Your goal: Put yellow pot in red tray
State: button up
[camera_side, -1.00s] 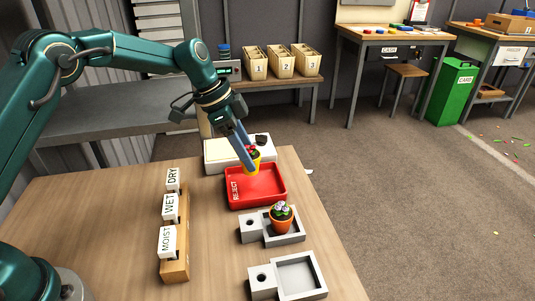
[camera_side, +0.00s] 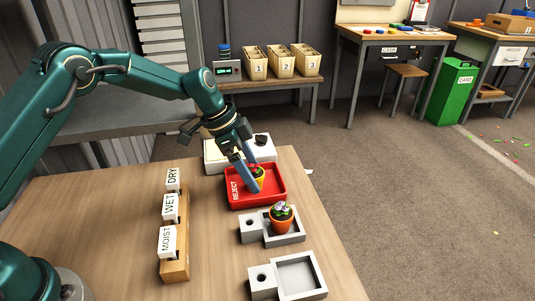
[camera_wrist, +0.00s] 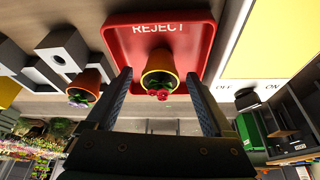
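The yellow pot (camera_side: 260,181), with a small plant and red flowers, stands inside the red tray (camera_side: 274,201). In the wrist view the yellow pot (camera_wrist: 158,60) is between my fingers, with the red tray (camera_wrist: 118,38) marked REJECT behind it. My gripper (camera_side: 257,178) is low over the tray with its fingers spread. The wrist view shows a gap on each side of the pot, so my gripper (camera_wrist: 160,92) is open. One finger partly hides the pot in the side view.
An orange pot (camera_side: 282,224) with pale flowers sits in a grey holder (camera_side: 252,238) in front of the tray. An empty grey holder (camera_side: 298,276) lies nearer. A wooden rack (camera_side: 177,260) with DRY, WET and MOIST labels stands left. A white box (camera_side: 213,154) is behind the tray.

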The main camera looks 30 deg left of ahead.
jog(key=shift+r, duration=0.1)
jog(key=v, duration=1.2)
jog(key=s+r+n+t+y, duration=0.15)
jog(key=s+r+n, duration=0.4)
jog(key=s, duration=0.55)
jog(key=s+f+n+y, duration=0.1)
jog(key=s+n, duration=0.1)
jog(key=s, duration=0.4)
jog(key=s+f+n+t+y, duration=0.1)
jog(key=s+f+n, duration=0.1)
jog(key=s, duration=0.4)
jog(key=shift+s+a+f+n, duration=0.25)
jog(key=shift+a+f+n, duration=0.15)
jog(key=shift+n, duration=0.25)
jog(key=shift+c, duration=0.3)
